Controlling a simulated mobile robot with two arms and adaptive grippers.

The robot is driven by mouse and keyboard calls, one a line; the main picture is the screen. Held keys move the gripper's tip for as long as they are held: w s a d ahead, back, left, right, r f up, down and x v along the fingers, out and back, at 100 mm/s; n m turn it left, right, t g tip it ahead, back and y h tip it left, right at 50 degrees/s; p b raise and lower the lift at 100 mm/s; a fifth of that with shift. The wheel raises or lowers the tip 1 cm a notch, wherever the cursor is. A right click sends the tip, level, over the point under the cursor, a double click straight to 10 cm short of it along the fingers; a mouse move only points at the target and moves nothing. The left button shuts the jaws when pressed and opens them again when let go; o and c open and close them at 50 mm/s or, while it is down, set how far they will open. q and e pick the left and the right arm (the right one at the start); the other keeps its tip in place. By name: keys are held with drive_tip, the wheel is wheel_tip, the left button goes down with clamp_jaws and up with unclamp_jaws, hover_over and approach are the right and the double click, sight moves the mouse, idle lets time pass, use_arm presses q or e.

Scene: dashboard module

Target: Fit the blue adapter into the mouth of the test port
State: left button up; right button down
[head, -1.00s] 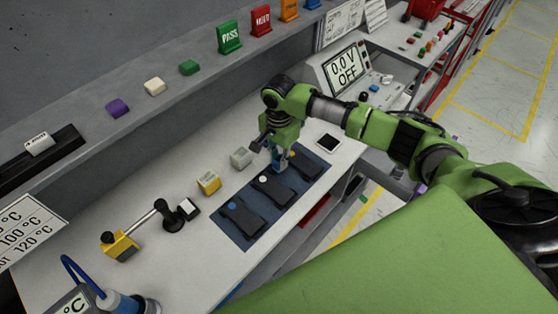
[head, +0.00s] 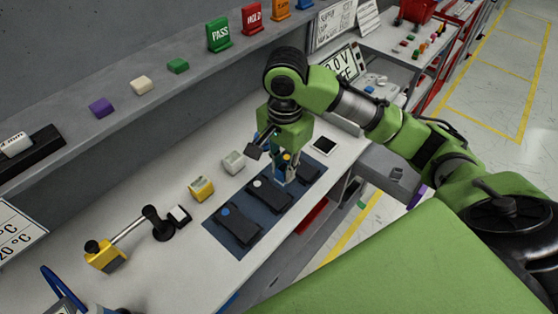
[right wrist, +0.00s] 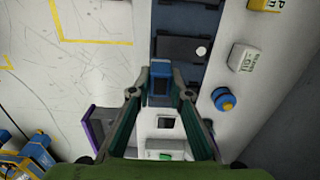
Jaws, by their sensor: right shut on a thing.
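My right gripper (head: 282,177) is shut on the blue adapter (right wrist: 160,84), a small blue block with a dark hollow in it, seen between the fingertips in the right wrist view. The adapter is over the far part of the dark blue mat (head: 231,248), close to the black modules. Whether it touches anything below is hidden by the hand. I cannot make out the mouth of the test port in either view. My left gripper is not in view.
Black modules with coloured dots (head: 238,222) lie on the mat. A yellow block (head: 202,188) and a grey block (head: 232,162) stand beside it. A round blue piece (right wrist: 225,98) is right of my fingers.

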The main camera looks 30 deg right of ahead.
drive_tip(key=s, duration=0.1)
drive_tip(key=s+r, duration=0.1)
drive_tip(key=shift+s+a+r, duration=0.1)
drive_tip(key=shift+s+a, duration=0.25)
drive_tip(key=shift+a, duration=0.05)
